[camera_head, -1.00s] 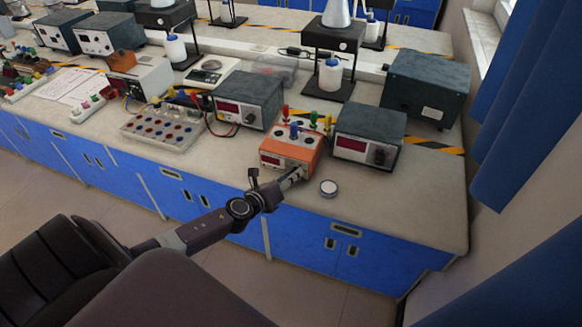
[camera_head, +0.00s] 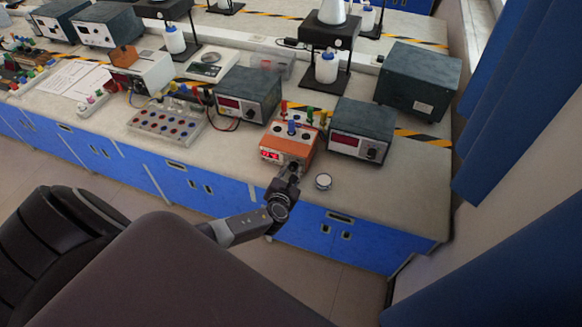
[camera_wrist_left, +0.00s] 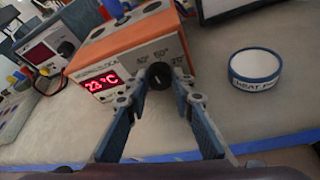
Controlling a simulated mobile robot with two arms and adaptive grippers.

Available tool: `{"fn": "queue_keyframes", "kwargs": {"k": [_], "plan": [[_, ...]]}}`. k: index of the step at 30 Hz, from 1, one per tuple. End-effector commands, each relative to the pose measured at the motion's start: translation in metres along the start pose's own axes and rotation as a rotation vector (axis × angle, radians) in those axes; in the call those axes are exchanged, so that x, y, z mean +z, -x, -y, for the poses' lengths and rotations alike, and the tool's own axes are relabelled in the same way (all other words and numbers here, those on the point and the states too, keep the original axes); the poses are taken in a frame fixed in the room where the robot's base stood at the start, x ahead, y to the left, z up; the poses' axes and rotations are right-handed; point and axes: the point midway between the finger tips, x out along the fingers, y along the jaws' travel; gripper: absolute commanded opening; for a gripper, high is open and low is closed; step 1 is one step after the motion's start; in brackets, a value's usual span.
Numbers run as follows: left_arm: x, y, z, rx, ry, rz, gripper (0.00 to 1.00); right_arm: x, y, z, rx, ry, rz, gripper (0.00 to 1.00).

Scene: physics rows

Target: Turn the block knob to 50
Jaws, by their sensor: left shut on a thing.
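The orange-topped block heater (camera_head: 290,144) stands near the front edge of the bench in the head view. In the left wrist view its white front (camera_wrist_left: 130,67) has a lit red display (camera_wrist_left: 104,82) that seems to read about 22 °C. Its dark round knob (camera_wrist_left: 159,75) is at the right of that front, with printed marks above it. My left gripper (camera_wrist_left: 157,90) has a fingertip on each side of the knob and is shut on it. In the head view my left gripper (camera_head: 291,168) covers the knob. My right gripper is not in view.
A small white round tin with a blue rim (camera_wrist_left: 255,66) sits right of the heater. Dark power supplies stand on both sides, right (camera_head: 363,131) and left (camera_head: 247,96).

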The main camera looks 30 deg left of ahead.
Motion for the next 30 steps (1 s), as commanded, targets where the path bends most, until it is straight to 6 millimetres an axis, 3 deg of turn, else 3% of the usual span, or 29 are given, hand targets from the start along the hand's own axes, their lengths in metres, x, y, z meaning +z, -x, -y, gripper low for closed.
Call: {"fn": "queue_keyframes", "kwargs": {"k": [15,30], "plan": [[-0.0003,-0.0008,0.0035,0.136,-0.326,0.001,0.00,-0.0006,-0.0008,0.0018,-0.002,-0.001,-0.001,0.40],[-0.0003,-0.0007,0.0039,0.164,-0.394,0.001,0.00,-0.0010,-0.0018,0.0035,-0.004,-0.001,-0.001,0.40]]}}
